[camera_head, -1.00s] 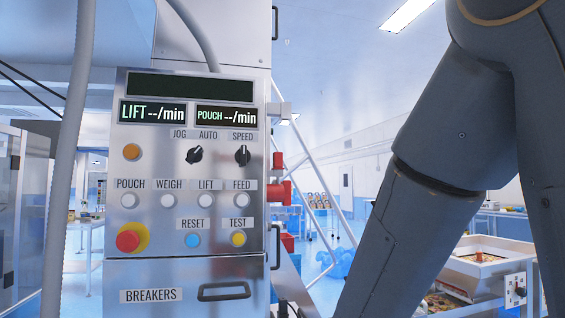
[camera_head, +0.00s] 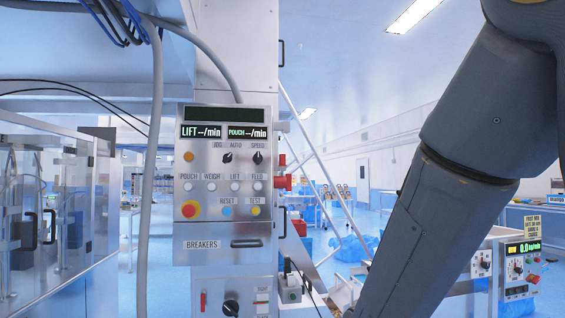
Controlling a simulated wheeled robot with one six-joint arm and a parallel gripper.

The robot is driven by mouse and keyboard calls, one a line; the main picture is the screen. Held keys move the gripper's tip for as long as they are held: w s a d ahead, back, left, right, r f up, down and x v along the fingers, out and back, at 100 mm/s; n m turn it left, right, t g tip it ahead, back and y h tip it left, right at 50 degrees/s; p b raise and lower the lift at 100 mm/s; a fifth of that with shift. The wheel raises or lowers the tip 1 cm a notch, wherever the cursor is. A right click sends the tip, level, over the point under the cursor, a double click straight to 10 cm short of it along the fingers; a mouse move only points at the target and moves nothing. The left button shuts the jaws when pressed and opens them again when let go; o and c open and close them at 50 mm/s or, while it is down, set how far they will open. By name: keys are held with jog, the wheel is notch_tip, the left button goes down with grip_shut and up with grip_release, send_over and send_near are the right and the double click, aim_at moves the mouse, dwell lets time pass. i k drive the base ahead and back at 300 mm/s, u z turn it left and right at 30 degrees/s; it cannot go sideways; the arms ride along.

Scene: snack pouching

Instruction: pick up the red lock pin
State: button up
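I cannot pick out the red lock pin for certain. A small upright red piece (camera_head: 203,302) shows on the lower panel, left of a black rotary knob (camera_head: 231,307). Red fittings (camera_head: 283,183) stick out from the right side of the control panel (camera_head: 184,225). Either is too small to identify as the pin. My arm slants down from the upper right to the bottom edge, and my gripper is out of view below.
A grey hose hangs left of the control panel, with a glazed enclosure (camera_head: 50,215) further left. A machine with a display (camera_head: 530,247) stands at the right, behind my arm. Blue floor shows between the column and my arm.

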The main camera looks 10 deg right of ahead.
aim_at(281, 157)
jog(key=u, duration=0.5)
jog(key=i, duration=2.1)
jog(key=z, duration=1.45)
jog(key=k, duration=0.35)
jog(key=z, duration=0.1)
